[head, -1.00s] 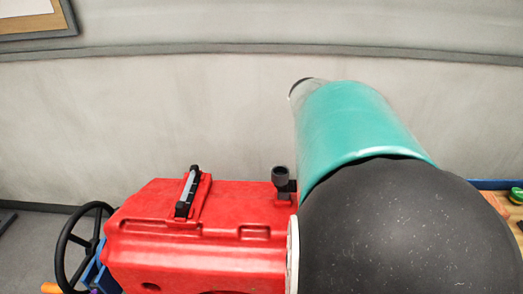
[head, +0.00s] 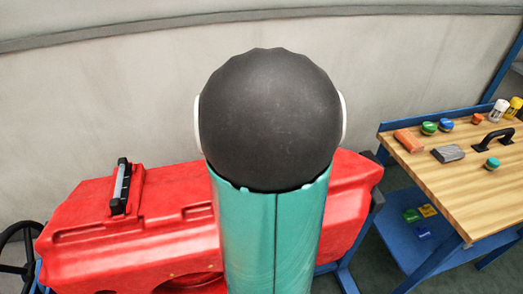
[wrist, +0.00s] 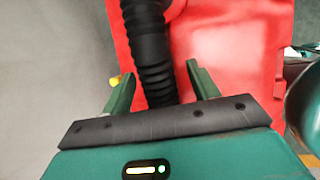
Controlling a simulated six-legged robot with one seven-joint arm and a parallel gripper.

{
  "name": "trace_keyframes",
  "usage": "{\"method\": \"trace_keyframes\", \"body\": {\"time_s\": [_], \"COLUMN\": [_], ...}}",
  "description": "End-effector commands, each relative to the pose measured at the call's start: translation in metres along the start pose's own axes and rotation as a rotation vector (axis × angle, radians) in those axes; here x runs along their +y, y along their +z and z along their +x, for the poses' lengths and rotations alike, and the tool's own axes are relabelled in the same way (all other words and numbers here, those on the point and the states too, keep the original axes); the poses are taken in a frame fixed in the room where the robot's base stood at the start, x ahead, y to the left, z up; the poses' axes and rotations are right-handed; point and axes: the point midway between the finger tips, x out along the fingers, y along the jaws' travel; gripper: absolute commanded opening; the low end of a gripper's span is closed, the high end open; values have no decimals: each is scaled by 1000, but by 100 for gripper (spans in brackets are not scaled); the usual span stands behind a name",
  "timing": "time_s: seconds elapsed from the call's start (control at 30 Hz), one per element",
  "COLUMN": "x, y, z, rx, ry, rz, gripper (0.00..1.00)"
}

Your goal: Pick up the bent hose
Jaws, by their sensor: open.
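The bent hose (wrist: 148,40) is a black ribbed tube in the wrist view. It runs down from the top edge over the red tank (wrist: 225,45), and its lower end is hidden behind my gripper's front plate. My gripper (wrist: 161,69) is open, with one green finger on each side of the hose. I cannot tell whether either finger touches it. In the head view the red tank (head: 130,235) stands behind my teal and black arm, which hides the hose and my gripper.
A black-and-grey handle (head: 122,187) sits on the tank's left part. A dark wheel (head: 15,250) is at the lower left. At right, a wooden-topped blue workbench (head: 445,185) carries an orange block (head: 408,141), a grey block (head: 448,153) and several small items.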

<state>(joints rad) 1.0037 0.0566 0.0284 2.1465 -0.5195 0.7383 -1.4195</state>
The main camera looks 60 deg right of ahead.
Motion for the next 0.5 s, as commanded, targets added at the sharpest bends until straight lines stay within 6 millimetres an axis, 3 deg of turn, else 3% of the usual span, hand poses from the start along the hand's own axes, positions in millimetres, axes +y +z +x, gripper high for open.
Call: {"method": "trace_keyframes", "body": {"time_s": [0.13, 0.37, 0.5], "x": [1, 2, 2], "y": [0, 0, 0], "z": [18, 20, 20], "rx": [0, 0, 0], "ry": [-3, 0, 0], "rz": [0, 0, 0], "gripper": [60, 60, 36]}}
